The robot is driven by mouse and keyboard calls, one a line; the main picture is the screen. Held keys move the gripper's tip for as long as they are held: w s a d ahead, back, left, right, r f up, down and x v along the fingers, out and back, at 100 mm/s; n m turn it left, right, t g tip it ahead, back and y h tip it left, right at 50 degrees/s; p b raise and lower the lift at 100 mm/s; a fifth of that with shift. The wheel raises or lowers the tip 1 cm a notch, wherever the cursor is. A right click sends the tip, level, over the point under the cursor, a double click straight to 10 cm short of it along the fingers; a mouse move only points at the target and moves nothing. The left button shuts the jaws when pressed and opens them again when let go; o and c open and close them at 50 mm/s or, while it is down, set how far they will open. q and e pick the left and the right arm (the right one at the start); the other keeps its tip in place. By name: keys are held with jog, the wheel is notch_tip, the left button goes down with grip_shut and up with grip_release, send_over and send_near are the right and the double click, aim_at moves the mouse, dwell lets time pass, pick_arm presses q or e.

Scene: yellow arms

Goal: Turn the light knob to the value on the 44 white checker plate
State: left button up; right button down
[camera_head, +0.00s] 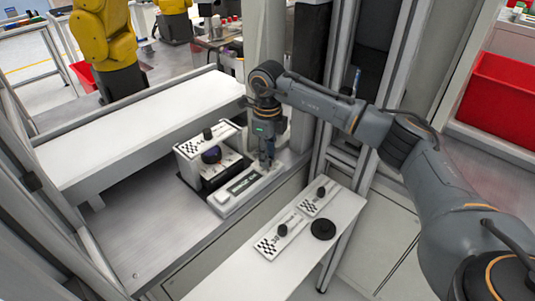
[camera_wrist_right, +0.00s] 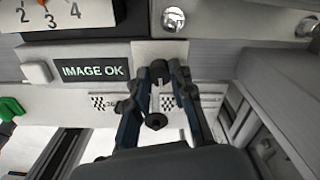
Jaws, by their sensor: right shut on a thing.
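My right gripper (camera_head: 267,162) reaches down onto the right end of the white control panel (camera_head: 223,199). In the right wrist view its fingers (camera_wrist_right: 166,68) are closed at the panel beside the "IMAGE OK" display (camera_wrist_right: 93,70). They are shut on the light knob, which they mostly hide. White checker plates with black knobs lie on the small front table: one nearer (camera_head: 268,246), one farther (camera_head: 312,205). Another checker plate (camera_head: 190,147) tops the box behind the panel. I cannot read their numbers surely. My left gripper is not in view.
A dial face (camera_wrist_right: 50,12) with numbers 2, 3 and 4 is at the top left of the wrist view. A round black piece (camera_head: 323,229) lies on the small white table (camera_head: 345,207). A metal frame post stands close right of my gripper. A long white surface (camera_head: 140,125) extends left.

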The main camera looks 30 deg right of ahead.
jog(key=shift+m, duration=0.6)
jog(key=c, duration=1.1)
grip_release()
jog(key=shift+c, duration=0.2)
notch_tip(320, 180, up, 12)
